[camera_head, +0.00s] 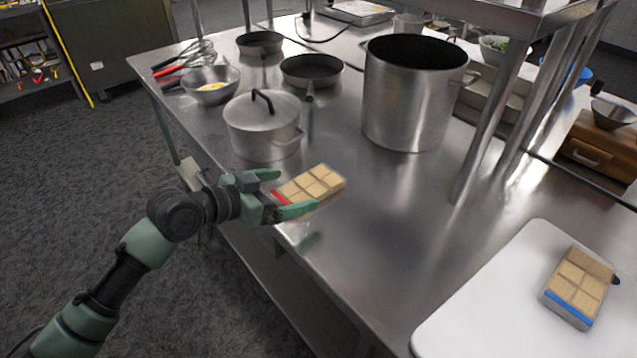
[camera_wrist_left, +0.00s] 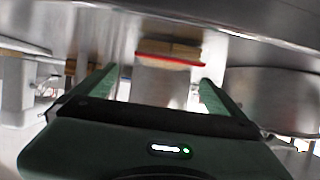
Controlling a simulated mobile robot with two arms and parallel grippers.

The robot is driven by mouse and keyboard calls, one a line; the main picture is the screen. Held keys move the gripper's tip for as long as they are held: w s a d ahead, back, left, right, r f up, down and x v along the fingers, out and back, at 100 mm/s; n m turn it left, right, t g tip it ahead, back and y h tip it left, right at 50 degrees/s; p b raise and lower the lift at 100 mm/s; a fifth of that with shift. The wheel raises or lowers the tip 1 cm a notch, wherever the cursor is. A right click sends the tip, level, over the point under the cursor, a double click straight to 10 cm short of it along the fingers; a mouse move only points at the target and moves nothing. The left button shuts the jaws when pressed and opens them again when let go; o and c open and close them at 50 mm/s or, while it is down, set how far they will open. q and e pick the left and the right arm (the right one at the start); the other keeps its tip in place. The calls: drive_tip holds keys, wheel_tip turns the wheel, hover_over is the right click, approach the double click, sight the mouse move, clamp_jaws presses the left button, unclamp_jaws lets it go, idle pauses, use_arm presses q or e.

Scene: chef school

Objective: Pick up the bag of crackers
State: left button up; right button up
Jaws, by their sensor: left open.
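A bag of crackers with a red edge (camera_head: 318,184) lies on the steel table near its left edge. In the left wrist view the bag (camera_wrist_left: 170,50) is straight ahead, its red edge facing me. My left gripper (camera_head: 295,191) is open, with its fingers on either side of the bag's near end in the head view. A second bag of crackers with a blue edge (camera_head: 577,285) lies on a white board. My right gripper is not seen.
A lidded pot (camera_head: 262,130) stands just behind the red-edged bag. A tall stockpot (camera_head: 410,100) stands behind to the right, near a steel shelf post (camera_head: 490,115). The white board (camera_head: 480,310) is at front right. Bare table (camera_head: 390,215) lies between.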

sight(306, 186)
use_arm(q)
drive_tip(key=shift+x, duration=0.85)
drive_tip(key=x, duration=0.2)
drive_tip(key=p+x, duration=0.1)
drive_tip(key=x, duration=0.1)
drive_tip(key=shift+w+f, duration=0.25)
drive_tip(key=shift+w, duration=0.15)
drive_tip(key=shift+w+d+f, duration=0.25)
drive_tip(key=shift+d+f, duration=0.05)
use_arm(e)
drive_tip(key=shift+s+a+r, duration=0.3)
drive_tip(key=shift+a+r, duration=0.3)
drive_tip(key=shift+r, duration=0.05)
use_arm(q)
drive_tip(key=c, duration=1.5)
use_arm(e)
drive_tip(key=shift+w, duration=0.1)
